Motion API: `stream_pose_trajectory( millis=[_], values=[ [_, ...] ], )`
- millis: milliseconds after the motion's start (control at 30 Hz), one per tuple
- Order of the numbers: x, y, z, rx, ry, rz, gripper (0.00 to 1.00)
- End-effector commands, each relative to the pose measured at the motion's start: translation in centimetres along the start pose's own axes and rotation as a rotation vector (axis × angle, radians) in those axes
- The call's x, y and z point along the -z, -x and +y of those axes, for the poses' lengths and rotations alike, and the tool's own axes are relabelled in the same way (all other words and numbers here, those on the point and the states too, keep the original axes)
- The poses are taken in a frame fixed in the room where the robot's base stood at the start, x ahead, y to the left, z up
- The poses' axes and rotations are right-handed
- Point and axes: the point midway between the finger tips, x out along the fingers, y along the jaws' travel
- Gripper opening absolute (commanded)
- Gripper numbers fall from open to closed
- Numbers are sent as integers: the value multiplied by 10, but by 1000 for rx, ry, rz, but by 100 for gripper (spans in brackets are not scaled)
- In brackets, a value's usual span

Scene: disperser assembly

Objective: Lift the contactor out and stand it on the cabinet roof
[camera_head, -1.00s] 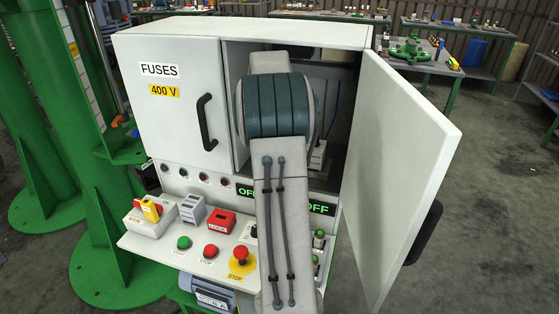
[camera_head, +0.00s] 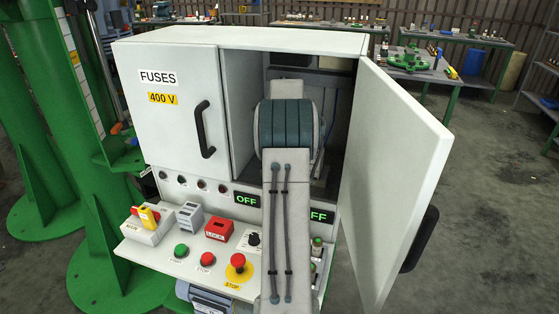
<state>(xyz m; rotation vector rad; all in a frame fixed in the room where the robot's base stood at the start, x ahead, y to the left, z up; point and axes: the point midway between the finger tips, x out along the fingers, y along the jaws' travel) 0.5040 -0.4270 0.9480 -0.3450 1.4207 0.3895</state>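The white cabinet stands in front of me, and its flat roof (camera_head: 245,38) is bare. Its right compartment (camera_head: 335,85) is open, with the door (camera_head: 395,175) swung out to the right. My arm reaches into this compartment and blocks most of the view inside. My gripper is hidden behind my own arm, so its fingers do not show. I cannot make out the contactor; it is hidden or too dark to tell.
The left door, marked FUSES (camera_head: 158,78), is shut and has a black handle (camera_head: 205,130). Below is a control shelf with a red stop button (camera_head: 238,262), a red lock block (camera_head: 219,228) and switches. Green columns (camera_head: 45,120) stand at the left. Benches stand behind.

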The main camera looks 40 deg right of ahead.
Motion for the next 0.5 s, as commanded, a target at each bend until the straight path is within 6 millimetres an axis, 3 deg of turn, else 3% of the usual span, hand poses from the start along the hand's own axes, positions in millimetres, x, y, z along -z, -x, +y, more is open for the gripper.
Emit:
stream_pose_trajectory(
  millis=[100,333,500],
  values=[
    [0,-9,0,-1,0,0,91],
    [0,-10,0,0,1,0,91],
    [0,-10,0,0,2,0,44]
  ],
)
